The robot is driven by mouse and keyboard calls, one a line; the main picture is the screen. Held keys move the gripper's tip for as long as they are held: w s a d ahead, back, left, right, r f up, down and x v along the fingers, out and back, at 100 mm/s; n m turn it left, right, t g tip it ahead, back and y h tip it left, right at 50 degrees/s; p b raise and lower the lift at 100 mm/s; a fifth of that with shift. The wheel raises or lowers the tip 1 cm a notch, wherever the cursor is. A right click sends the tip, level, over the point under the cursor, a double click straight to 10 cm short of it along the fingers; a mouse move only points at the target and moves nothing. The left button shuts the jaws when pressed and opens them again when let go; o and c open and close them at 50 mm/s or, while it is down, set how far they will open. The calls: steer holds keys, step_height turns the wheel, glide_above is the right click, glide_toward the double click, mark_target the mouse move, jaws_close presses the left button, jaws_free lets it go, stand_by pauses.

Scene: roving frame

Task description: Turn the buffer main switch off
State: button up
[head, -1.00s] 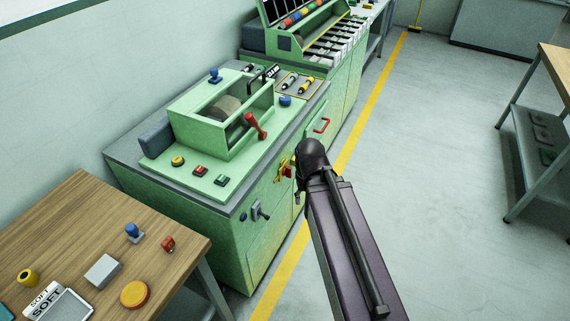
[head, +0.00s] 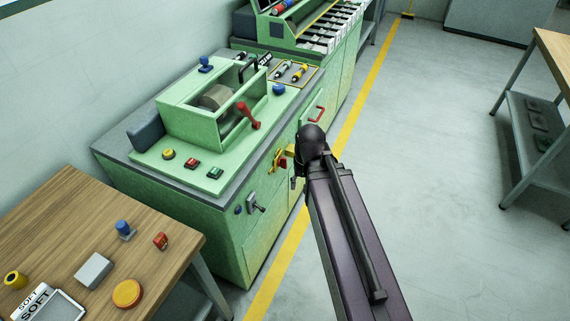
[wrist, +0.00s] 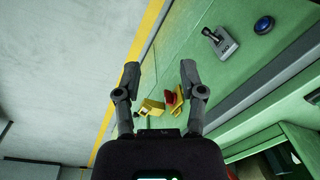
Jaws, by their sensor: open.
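A red rotary handle on a yellow plate (wrist: 172,98), which looks like the main switch, is on the front of the green cabinet. In the head view the red handle (head: 283,162) is partly hidden beside my wrist. A small yellow block (wrist: 152,107) sits beside it in the wrist view. My gripper (wrist: 160,72) is open and empty, its two dark fingers apart in front of the cabinet face. The red and yellow parts show between the fingers; I see no clear contact. In the head view my arm hides most of the gripper.
A grey lever switch (head: 257,203) and a blue button (head: 238,210) are on the same cabinet front. A red pull handle (head: 317,114) is farther along. A wooden table (head: 75,225) with small parts stands at left. The floor (head: 440,200) to the right is clear.

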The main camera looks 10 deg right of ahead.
steer(key=w+f+m+t+y+b, duration=0.1)
steer(key=w+f+m+y+b, duration=0.4)
steer(key=f+b, duration=0.45)
steer(key=m+t+y+b, duration=0.85)
steer(key=m+b, duration=0.95)
steer(key=b, duration=0.8)
glide_toward(286, 168)
step_height(286, 168, up, 3)
steer(key=s+d, duration=0.2)
steer(key=shift+d+r+m+t+b, duration=0.15)
steer(key=shift+d+m+t+b, duration=0.2)
steer(key=shift+d+m+t, duration=0.15)
steer(key=shift+w+a, duration=0.15)
steer(key=shift+a, duration=0.05)
steer(key=x, duration=1.3)
steer(key=shift+w+a, duration=0.1)
steer(key=shift+a, duration=0.15)
